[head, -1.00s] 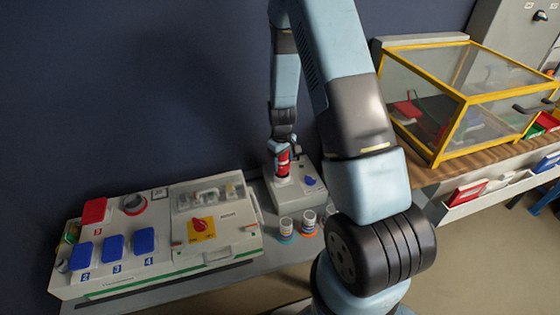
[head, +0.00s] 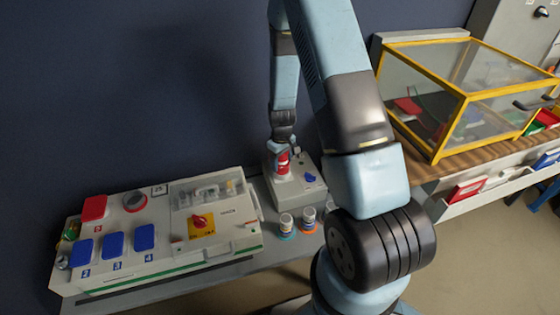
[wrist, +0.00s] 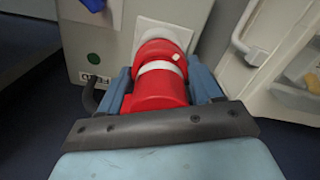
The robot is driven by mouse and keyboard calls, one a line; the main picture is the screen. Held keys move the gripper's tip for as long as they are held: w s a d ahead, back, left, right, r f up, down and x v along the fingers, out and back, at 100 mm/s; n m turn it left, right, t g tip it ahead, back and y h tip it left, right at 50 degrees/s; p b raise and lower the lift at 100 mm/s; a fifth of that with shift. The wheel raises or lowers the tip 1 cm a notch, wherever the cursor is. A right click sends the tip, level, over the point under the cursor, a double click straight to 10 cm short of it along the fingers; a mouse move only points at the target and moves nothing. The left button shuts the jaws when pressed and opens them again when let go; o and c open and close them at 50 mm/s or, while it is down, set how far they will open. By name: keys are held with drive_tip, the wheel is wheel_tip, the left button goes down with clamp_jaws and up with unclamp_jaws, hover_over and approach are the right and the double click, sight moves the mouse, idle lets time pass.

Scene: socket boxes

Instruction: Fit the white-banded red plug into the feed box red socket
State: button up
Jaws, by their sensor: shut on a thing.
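The red plug with a white band (wrist: 158,70) is between the fingers of my gripper (wrist: 160,88) in the wrist view, and the gripper is shut on it. Its front end meets the red socket on the white square plate (wrist: 165,32) of the feed box (wrist: 90,50); I cannot tell how deep it sits. In the head view the plug (head: 282,162) stands roughly upright under my gripper (head: 282,153), on the small grey feed box (head: 300,192). The socket opening is hidden by the plug.
A larger white box (head: 220,250) with blue and red lids and a red rotary switch stands at left. A yellow-framed clear case (head: 455,100) is on the bench at right.

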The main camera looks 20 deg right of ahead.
drive_tip(key=shift+f, duration=0.15)
drive_tip(key=shift+f, duration=0.4)
drive_tip(key=o, duration=1.2)
drive_tip(key=shift+c, duration=0.2)
wheel_tip(320, 180, up, 21)
drive_tip(key=shift+f, duration=0.2)
